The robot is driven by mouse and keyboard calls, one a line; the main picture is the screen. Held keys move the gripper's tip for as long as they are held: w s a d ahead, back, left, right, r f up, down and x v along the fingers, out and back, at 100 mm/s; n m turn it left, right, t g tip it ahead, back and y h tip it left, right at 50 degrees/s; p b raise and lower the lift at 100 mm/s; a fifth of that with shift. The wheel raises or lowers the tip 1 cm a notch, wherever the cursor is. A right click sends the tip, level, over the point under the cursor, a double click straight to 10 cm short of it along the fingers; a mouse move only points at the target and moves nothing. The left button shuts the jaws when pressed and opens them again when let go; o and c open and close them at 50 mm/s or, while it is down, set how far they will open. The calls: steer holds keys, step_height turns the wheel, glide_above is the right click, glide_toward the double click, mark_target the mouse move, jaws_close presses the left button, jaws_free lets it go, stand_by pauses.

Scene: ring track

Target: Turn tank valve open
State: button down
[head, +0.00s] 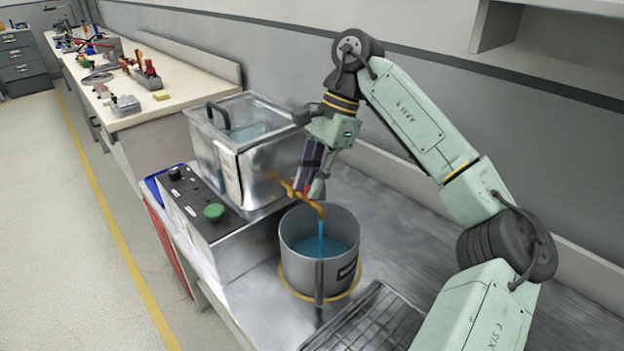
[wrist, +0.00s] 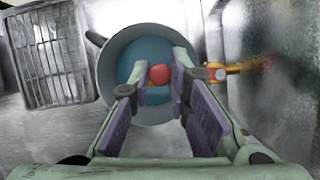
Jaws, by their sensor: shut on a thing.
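A blue stream (head: 321,240) falls from the spout into a grey pot (head: 292,262), which holds blue liquid. In the wrist view a red knob (wrist: 160,75) sits between my fingertips. My gripper (head: 308,184) is shut on this knob above the spout.
A control box (head: 210,222) with a green button stands left of the pot. A wire rack (head: 368,320) lies in front of the pot. The metal bench right of the pot is clear. A second bench with tools runs along the wall at the back left.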

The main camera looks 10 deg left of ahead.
steer(key=c, duration=1.5)
jaws_free()
steer(key=v, duration=1.2)
